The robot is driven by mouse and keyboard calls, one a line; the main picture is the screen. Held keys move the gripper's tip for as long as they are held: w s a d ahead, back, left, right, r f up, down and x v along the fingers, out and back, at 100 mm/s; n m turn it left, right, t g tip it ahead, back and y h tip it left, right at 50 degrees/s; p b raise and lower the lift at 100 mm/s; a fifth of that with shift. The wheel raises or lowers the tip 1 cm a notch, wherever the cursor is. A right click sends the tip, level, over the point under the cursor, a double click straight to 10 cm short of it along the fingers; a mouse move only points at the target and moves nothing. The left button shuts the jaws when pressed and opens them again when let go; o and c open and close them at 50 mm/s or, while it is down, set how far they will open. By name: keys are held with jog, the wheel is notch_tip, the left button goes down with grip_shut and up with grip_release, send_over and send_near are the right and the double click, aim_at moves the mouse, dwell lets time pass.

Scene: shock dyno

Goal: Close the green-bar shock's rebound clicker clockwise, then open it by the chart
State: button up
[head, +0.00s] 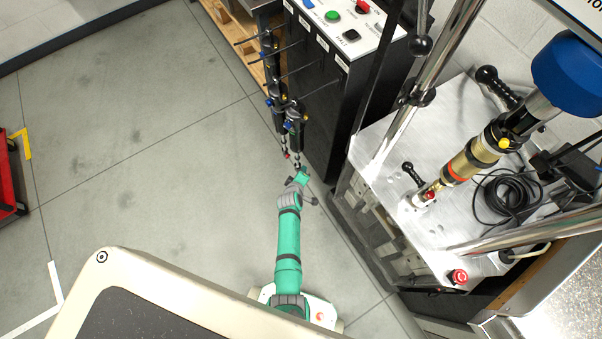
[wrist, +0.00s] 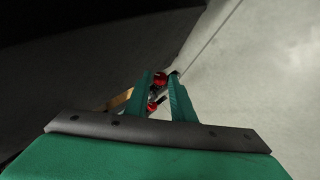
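Several dark shocks (head: 295,121) hang in a row beside the black cabinet in the head view, lower ends down. I cannot make out a green bar on any of them. My gripper (head: 302,173) is close to the lower end of the nearest shock. In the wrist view, the two green fingers of my gripper (wrist: 161,88) stand apart. A red knob (wrist: 160,80) shows between the fingertips, and a second red knob (wrist: 152,106) shows lower in the gap. I cannot tell whether a finger touches either knob. No chart is readable.
The black cabinet (head: 318,105) with labels and a button panel (head: 335,22) stands right of the shocks. The dyno's metal bench (head: 375,135) holds a gold-bodied shock (head: 467,163). A wooden pallet (head: 237,30) lies behind.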

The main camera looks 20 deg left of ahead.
grip_shut()
jog(key=shift+w+d+g, duration=0.15)
jog(key=shift+d+g, duration=0.05)
jog(key=shift+g, duration=0.2)
jog(key=shift+w+d+r+m+g+y, duration=0.15)
jog(key=shift+m+g+y, duration=0.15)
jog(key=shift+g, duration=0.45)
jog(key=shift+w+a+m+g+y, duration=0.15)
jog(key=shift+g+y, duration=0.15)
jog(key=shift+g, duration=0.5)
jog(key=shift+w+d+r+m+g+y, duration=0.1)
jog(key=shift+m+g+y, duration=0.2)
jog(key=shift+g, duration=0.45)
jog(key=o, duration=0.5)
grip_release()
jog(key=shift+r, duration=0.1)
